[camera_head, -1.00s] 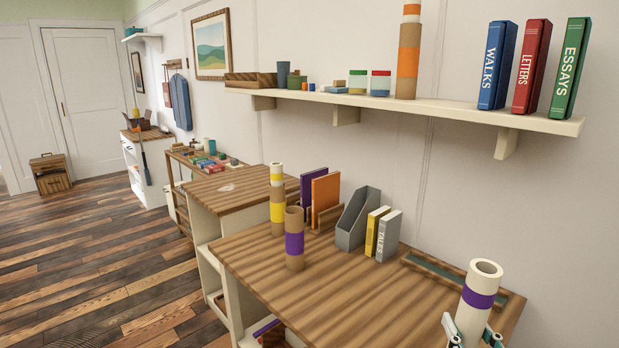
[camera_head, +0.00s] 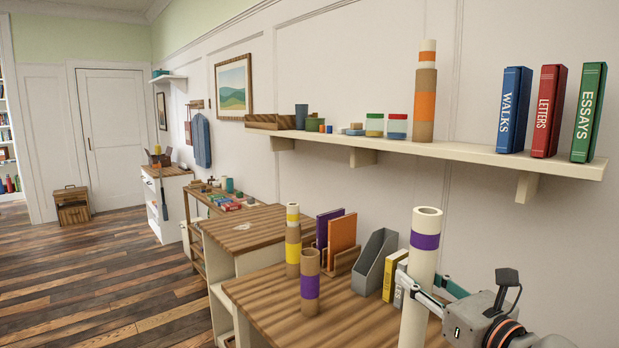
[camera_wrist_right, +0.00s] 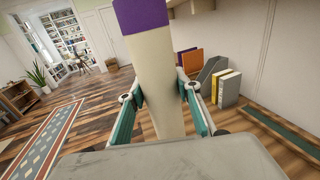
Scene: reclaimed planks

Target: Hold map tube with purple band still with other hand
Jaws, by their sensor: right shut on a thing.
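My right gripper (camera_head: 428,287) is shut on a pale cream tube with a purple band (camera_head: 424,246), held near upright at the right of the desk in the head view. In the right wrist view the fingers (camera_wrist_right: 160,95) press on both sides of the cream tube (camera_wrist_right: 160,62), below its purple band. Its bottom end is hidden. A shorter brown tube with a purple band (camera_head: 310,283) stands upright on the desk, left of the held tube and apart from it. My left gripper is in neither current view.
A yellow-banded tube (camera_head: 293,254), purple and orange folders (camera_head: 341,234), a grey file holder (camera_head: 374,263) and a yellow book (camera_head: 391,279) stand along the desk's back. The wall shelf (camera_head: 470,155) carries an orange-banded tube (camera_head: 425,100) and books. The desk front (camera_head: 350,325) is clear.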

